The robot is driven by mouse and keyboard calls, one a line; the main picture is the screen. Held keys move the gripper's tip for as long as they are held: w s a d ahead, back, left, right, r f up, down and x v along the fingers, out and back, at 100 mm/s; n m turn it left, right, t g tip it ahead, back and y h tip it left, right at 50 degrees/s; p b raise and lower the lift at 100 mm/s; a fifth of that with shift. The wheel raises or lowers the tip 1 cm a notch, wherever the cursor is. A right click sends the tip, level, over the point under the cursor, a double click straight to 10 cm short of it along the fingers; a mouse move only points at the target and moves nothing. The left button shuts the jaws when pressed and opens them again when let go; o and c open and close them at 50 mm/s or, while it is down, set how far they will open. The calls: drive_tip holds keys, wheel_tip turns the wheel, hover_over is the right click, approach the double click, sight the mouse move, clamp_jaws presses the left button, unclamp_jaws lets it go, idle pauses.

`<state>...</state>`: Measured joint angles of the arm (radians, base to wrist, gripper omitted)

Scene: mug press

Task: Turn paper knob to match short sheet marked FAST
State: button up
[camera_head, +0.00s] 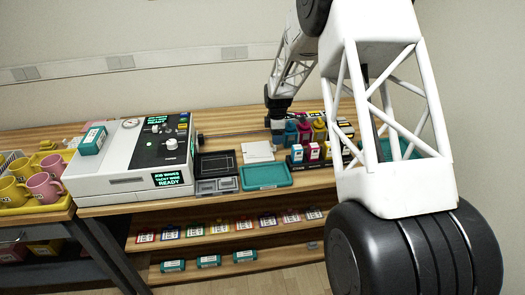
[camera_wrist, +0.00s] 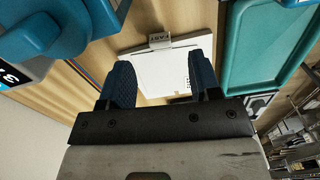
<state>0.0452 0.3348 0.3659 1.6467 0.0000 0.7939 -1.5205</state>
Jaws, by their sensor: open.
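The white press (camera_head: 125,165) stands left of centre on the bench. Its dark panel carries a pale knob (camera_head: 171,143) and green-lit displays; I cannot tell from here which control is the paper knob. A white sheet or stack of sheets (camera_head: 258,151) lies on the bench right of the press.
A teal tray (camera_head: 266,176) lies in front of the sheet, and dark trays (camera_head: 217,164) sit between it and the press. Ink bottles (camera_head: 304,132) stand close right of my gripper. Mugs (camera_head: 40,187) stand in a yellow tray at far left.

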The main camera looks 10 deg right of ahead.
sight(261, 149)
drive_tip(key=shift+f, duration=2.55)
drive_tip(key=c, duration=1)
